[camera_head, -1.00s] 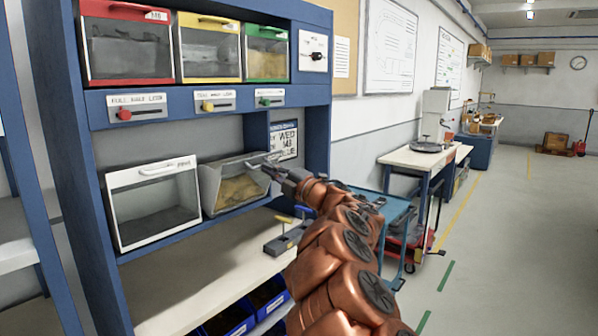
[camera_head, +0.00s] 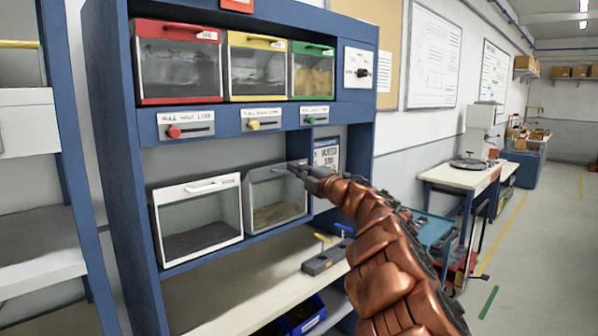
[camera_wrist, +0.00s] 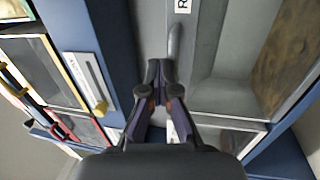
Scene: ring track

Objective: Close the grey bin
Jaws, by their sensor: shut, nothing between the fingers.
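The grey bin (camera_head: 276,204) sits in the lower shelf row, right of a white-framed bin. Its clear front stands nearly upright, and yellowish-brown contents show dimly behind it. I cannot tell whether it is fully shut. In the wrist view its grey top strip (camera_wrist: 208,45) carries a bar handle (camera_wrist: 174,42) and a partly cut-off label. My gripper (camera_head: 298,168) is shut and empty at the bin's upper right front. In the wrist view my fingertips (camera_wrist: 159,68) lie close to the handle's end; contact is unclear.
The white-framed bin (camera_head: 200,222) is beside it. Red, yellow and green bins (camera_head: 313,72) sit above, over a row of sliders (camera_head: 262,123). A cart and worktable stand to the right.

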